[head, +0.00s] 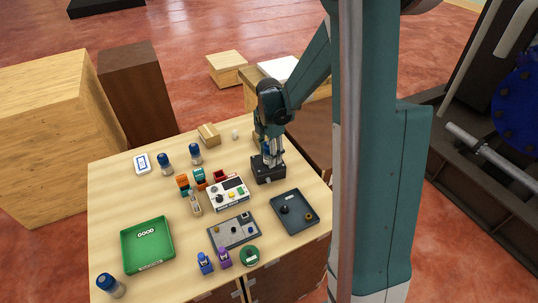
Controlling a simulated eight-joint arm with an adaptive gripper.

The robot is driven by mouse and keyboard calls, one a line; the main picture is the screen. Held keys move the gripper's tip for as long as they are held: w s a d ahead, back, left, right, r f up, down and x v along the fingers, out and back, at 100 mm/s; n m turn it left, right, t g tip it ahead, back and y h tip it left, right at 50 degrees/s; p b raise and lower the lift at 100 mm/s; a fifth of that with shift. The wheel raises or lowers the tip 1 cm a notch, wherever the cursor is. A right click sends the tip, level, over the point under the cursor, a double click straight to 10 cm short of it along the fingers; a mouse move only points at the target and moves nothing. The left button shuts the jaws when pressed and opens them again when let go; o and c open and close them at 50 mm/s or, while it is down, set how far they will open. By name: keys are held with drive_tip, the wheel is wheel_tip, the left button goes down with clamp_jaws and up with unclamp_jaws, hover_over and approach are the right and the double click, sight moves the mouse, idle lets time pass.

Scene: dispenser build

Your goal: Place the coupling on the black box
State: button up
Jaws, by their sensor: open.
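The black box (268,172) stands upright near the right side of the wooden table. My gripper (268,154) is open and points down directly over the top of the black box. Small pale and bluish shapes show between or beside the fingers, but they are too small to tell apart. I cannot make out the coupling for certain; it may be hidden by the fingers at the box's top. Whether the fingers touch the box is not clear.
A white control unit (228,193) stands left of the box, and a dark tray (287,225) with small parts lies in front. A grey panel (216,241) and a green tray (128,258) lie further left. Several bottles and small clamps stand around.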

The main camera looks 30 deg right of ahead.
drive_tip(key=shift+r, duration=0.25)
drive_tip(key=shift+r, duration=5.9)
drive_tip(key=shift+r, duration=0.1)
drive_tip(key=shift+s+a+r+m, duration=0.3)
drive_tip(key=shift+s+a+r, duration=0.05)
drive_tip(key=shift+s+r, duration=0.05)
drive_tip(key=s+a+r+m+t, duration=0.3)
drive_tip(key=s+a+r+m, duration=0.55)
drive_tip(key=s, duration=0.25)
drive_tip(key=s+a+m+t, duration=0.2)
drive_tip(key=s+a+m, duration=0.1)
drive_tip(key=s+m, duration=0.2)
drive_tip(key=s+a+m+t, duration=0.2)
drive_tip(key=s+m, duration=0.4)
drive_tip(key=s, duration=0.3)
drive_tip(key=shift+a+r, duration=0.25)
drive_tip(key=shift+a, duration=0.25)
